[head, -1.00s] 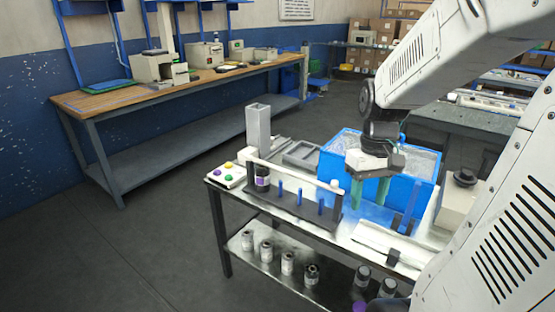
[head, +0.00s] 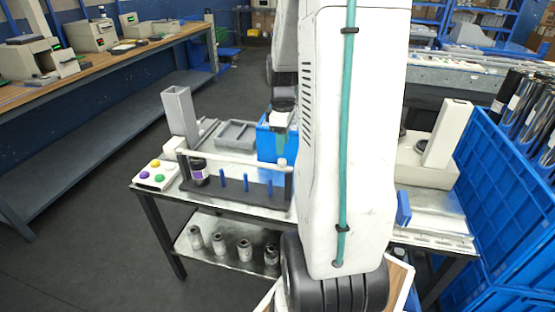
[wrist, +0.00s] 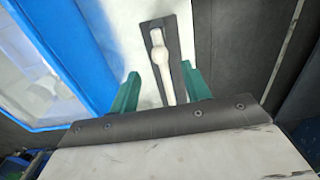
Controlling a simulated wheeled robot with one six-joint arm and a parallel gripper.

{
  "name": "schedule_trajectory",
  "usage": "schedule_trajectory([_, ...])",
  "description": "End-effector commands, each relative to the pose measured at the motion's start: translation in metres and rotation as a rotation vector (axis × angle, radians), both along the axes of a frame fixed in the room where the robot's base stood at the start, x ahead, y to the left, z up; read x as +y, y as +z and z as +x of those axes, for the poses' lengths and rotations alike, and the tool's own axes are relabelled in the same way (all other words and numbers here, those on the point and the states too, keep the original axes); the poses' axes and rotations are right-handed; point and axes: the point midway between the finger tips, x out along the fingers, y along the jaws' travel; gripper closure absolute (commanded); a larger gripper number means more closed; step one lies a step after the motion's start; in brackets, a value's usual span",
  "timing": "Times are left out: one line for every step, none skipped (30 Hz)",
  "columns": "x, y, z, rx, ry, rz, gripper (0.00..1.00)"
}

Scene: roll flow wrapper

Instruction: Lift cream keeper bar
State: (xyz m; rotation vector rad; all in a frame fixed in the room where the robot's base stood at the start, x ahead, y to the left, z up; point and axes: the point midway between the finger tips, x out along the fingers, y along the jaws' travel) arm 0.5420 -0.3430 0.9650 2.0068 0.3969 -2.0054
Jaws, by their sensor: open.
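The cream keeper bar (head: 232,159) lies across the top of a dark stand (head: 225,192) with blue pegs. In the wrist view the cream bar (wrist: 162,62) runs away from me above a dark strip, its near part between my green fingers. My gripper (wrist: 162,88) is open, with one finger on each side of the bar and nothing held. In the head view my gripper (head: 281,138) shows near the bar's right end, partly hidden by my arm. I cannot tell the height gap between fingertips and bar.
A grey upright chute (head: 180,112) and a button box (head: 156,175) are at the left. Blue crates (head: 480,170) with dark rolls stand at the right.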

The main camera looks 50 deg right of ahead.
Motion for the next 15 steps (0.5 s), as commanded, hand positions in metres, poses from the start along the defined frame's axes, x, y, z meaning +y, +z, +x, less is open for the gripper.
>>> schedule_trajectory([0.000, -0.009, -0.001, 0.003, -0.002, 0.003, 0.53])
schedule_trajectory([0.000, -0.014, -0.001, 0.004, -0.003, 0.004, 0.53])
schedule_trajectory([0.000, -0.021, -0.002, 0.004, -0.003, 0.005, 0.53])
schedule_trajectory([0.000, -0.026, -0.002, 0.004, -0.003, 0.004, 0.53])
schedule_trajectory([0.000, -0.031, -0.002, 0.004, -0.003, 0.005, 0.53])
schedule_trajectory([0.000, -0.037, -0.001, 0.004, -0.003, 0.004, 0.53])
schedule_trajectory([0.000, -0.041, -0.001, 0.004, -0.003, 0.004, 0.53])
schedule_trajectory([0.000, -0.046, -0.001, 0.004, -0.003, 0.004, 0.53])
schedule_trajectory([0.000, -0.051, -0.001, 0.003, -0.002, 0.003, 0.53])
schedule_trajectory([0.001, -0.054, -0.001, 0.003, -0.002, 0.003, 0.53])
schedule_trajectory([0.001, -0.057, -0.001, 0.002, -0.002, 0.003, 0.53])
schedule_trajectory([0.001, -0.060, 0.000, 0.002, -0.001, 0.002, 0.53])
schedule_trajectory([0.001, -0.062, 0.000, 0.002, -0.001, 0.002, 0.53])
schedule_trajectory([0.001, -0.064, 0.000, 0.002, -0.001, 0.002, 0.53])
schedule_trajectory([0.002, -0.065, 0.000, 0.002, -0.001, 0.002, 0.53])
